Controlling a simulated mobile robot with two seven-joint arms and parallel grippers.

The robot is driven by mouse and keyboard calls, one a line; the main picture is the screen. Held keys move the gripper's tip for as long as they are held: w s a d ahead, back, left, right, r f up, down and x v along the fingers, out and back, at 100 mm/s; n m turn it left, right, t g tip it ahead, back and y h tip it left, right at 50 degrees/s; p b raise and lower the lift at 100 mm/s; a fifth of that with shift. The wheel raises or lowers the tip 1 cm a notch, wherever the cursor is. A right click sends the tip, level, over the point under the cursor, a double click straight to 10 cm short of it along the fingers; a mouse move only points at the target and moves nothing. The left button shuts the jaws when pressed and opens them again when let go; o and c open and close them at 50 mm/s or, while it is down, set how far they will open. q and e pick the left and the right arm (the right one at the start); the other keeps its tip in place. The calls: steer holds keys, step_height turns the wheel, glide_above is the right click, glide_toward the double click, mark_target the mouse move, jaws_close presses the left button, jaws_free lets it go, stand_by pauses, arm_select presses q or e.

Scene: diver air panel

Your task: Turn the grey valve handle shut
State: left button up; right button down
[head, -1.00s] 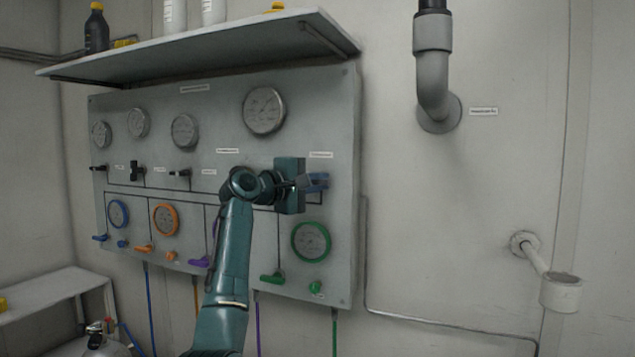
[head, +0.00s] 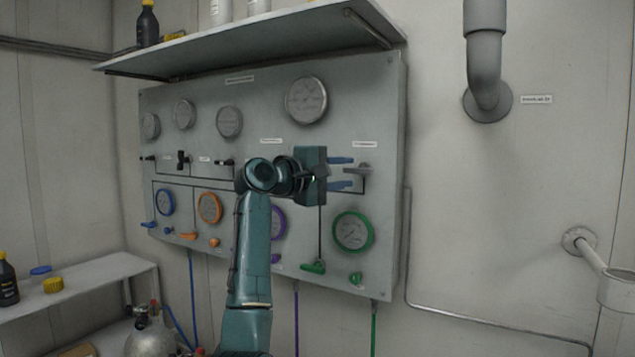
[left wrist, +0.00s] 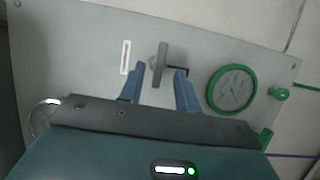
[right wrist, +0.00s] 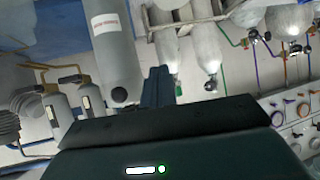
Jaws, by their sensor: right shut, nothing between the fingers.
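The grey valve handle (head: 360,169) is at the right of the wall panel, above the green-rimmed gauge. In the left wrist view the handle (left wrist: 161,64) is a short grey bar, just beyond and between my fingertips. My left gripper (head: 342,173) is open, its two blue fingers spread one above the other in the head view and pointing at the handle. In the left wrist view my left gripper (left wrist: 159,78) holds nothing. My right gripper (right wrist: 158,82) is shut and empty, away from the panel, pointing towards gas cylinders.
The panel (head: 388,120) carries several gauges and small coloured levers, including a green lever (head: 313,267) below my left gripper. A shelf (head: 250,45) juts out above. A grey wall pipe (head: 485,70) stands to the right. Cylinders (right wrist: 112,45) fill the right wrist view.

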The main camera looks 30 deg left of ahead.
arm_select(q)
steer(key=b+v, duration=0.1)
steer(key=v, duration=0.6)
steer(key=shift+s, duration=0.3)
arm_select(e)
steer(key=shift+a+f+y, duration=0.1)
steer(key=shift+a+y, duration=0.2)
steer(key=shift+a, duration=0.1)
arm_select(q)
steer(key=shift+a, duration=0.1)
